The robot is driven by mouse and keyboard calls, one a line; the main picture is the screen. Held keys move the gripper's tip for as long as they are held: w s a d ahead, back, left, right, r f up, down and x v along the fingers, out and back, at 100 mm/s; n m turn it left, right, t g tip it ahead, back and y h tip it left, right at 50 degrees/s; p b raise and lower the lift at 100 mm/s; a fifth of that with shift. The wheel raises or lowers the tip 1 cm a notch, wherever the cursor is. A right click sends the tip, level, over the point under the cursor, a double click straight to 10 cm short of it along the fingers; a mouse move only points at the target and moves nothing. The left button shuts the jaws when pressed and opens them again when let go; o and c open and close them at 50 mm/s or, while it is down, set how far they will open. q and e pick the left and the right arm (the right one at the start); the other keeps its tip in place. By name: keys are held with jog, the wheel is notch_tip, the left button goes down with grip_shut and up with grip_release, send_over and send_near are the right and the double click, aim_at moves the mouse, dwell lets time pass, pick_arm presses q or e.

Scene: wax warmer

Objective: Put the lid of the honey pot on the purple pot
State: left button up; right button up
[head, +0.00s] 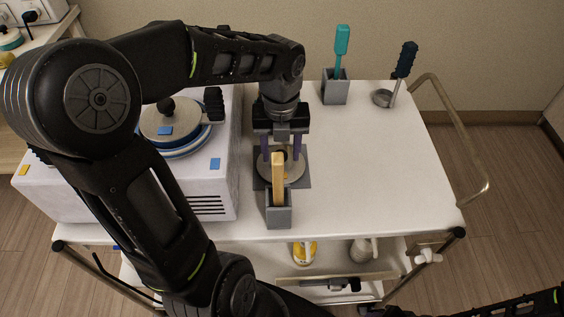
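My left gripper (282,155) points straight down over the cart top, its two purple fingers spread apart. Below and between them a round beige-grey lid (294,171) lies on a dark grey square pad (303,183). A wooden stick hides the lid's middle, so I cannot tell whether the fingers touch it. A pot with blue bands (188,153) sits in the white warmer (215,185), covered by a grey lid (150,122) with a black knob and a blue tag. I cannot make out a purple pot; my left arm hides much of the warmer.
A grey holder (278,213) with the wooden stick (278,170) stands just in front of the pad. The cart top's right side (390,170) is clear.

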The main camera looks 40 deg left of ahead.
pick_arm(q)
jog(key=shift+p, duration=0.4)
dwell(0.7)
jog(key=shift+c, duration=0.5)
grip_shut()
dwell(0.4)
